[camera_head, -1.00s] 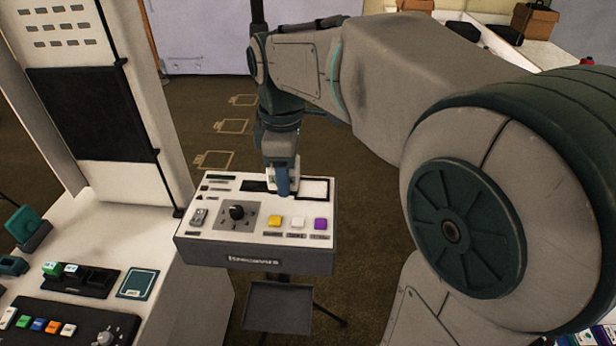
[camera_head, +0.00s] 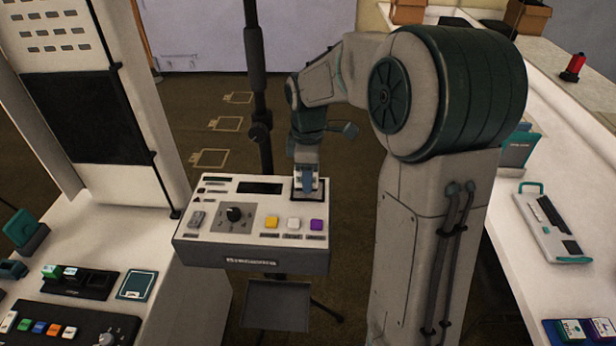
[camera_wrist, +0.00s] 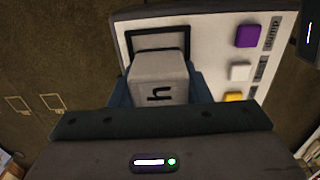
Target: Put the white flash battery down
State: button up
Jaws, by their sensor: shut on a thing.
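The white flash battery (camera_wrist: 160,72) shows in the wrist view as a pale block with a dark letter-like mark. My gripper (camera_wrist: 160,88) is shut on it, with a blue finger on each side. In the head view my gripper (camera_head: 307,184) points down at the back right of the white-topped console (camera_head: 222,216). The battery is over or in a dark-framed square (camera_wrist: 157,38) on the console top. The battery's underside is hidden, so I cannot tell whether it touches the surface.
White counters lie left (camera_head: 185,290) and right (camera_head: 500,225).

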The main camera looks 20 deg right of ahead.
jog(key=shift+f, duration=0.8)
